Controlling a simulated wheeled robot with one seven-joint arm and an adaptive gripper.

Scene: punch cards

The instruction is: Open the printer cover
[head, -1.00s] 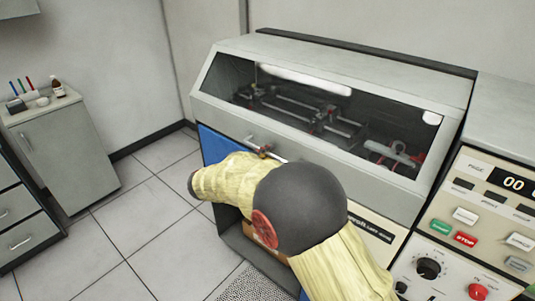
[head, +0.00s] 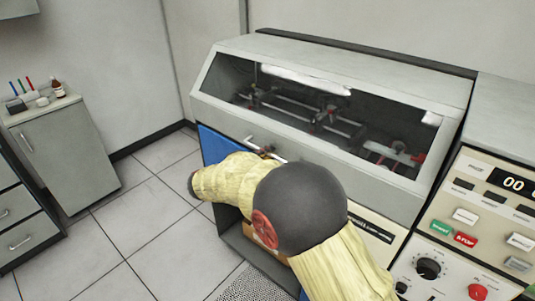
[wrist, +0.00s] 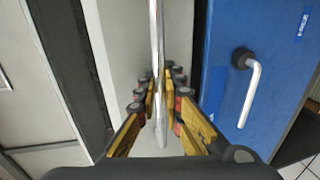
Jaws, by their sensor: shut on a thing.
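The printer cover (head: 375,192) is a grey sloped housing with a long dark window (head: 320,110). It appears closed. A silver bar handle (head: 252,141) is on its front panel, and the bar runs between my fingers in the wrist view (wrist: 157,45). My gripper (head: 267,151) is shut on this handle. The black and yellow finger pads (wrist: 161,92) sit on both sides of the bar in the wrist view. In the head view my yellow-sleeved arm hides part of the lower front and most of the gripper.
Below the cover is a blue panel (wrist: 225,60) with its own bent silver handle (wrist: 252,95). A control panel (head: 465,215) with buttons and dials stands at the right. A grey cabinet (head: 70,145) stands at the left. The tiled floor (head: 150,220) between is clear.

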